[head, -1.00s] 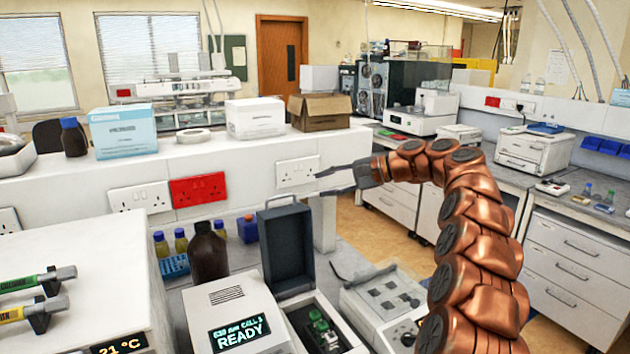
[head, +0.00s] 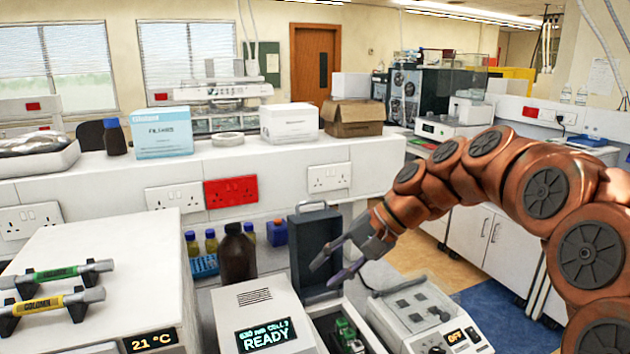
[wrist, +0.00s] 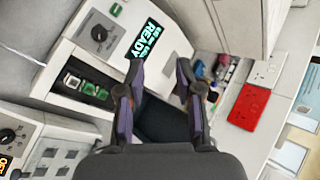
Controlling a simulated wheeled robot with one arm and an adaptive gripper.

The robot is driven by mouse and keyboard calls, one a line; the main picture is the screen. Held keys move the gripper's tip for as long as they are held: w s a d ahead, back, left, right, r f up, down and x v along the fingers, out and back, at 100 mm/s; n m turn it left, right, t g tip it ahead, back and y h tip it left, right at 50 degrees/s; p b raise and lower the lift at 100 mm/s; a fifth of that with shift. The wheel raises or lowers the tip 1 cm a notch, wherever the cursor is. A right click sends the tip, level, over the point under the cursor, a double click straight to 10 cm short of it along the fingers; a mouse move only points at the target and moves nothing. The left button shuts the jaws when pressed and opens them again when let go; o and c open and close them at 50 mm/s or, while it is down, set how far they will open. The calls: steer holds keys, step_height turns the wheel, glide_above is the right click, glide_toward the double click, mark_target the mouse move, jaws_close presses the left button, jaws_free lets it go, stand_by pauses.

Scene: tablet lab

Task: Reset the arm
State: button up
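My gripper (head: 332,268) is at the end of my copper-coloured arm, which reaches in from the right in the head view. Its two fingers are spread apart with nothing between them. In the wrist view my gripper (wrist: 160,80) also shows open and empty, above the spectrophotometer bench. The gripper is in front of the raised dark lid (head: 315,250) of the instrument with the "READY" display (head: 265,338). A green cuvette holder (head: 347,332) sits in that instrument's open compartment, below the gripper.
A second instrument with an "OFF" display (head: 455,336) stands right of the open compartment. A brown bottle (head: 237,257) stands behind the READY instrument. A white heater reading 21 °C (head: 152,341) with two columns (head: 55,301) is at left. Boxes line the shelf behind.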

steer(key=s+d+f+n+h, duration=0.1)
steer(key=s+d+f+h, duration=0.2)
steer(key=s, duration=0.7)
steer(key=s+d+f+n+g+h, duration=0.1)
steer(key=s+d+f+h, duration=0.2)
steer(key=s+d+f, duration=0.4)
steer(key=s+d+f+n+g+h, duration=0.1)
steer(key=s+d+f, duration=0.4)
steer(key=s, duration=0.9)
steer(key=shift+s+d+f+h+b, duration=0.2)
steer(key=shift+f+h+b, duration=0.15)
steer(key=shift+f+h, duration=0.45)
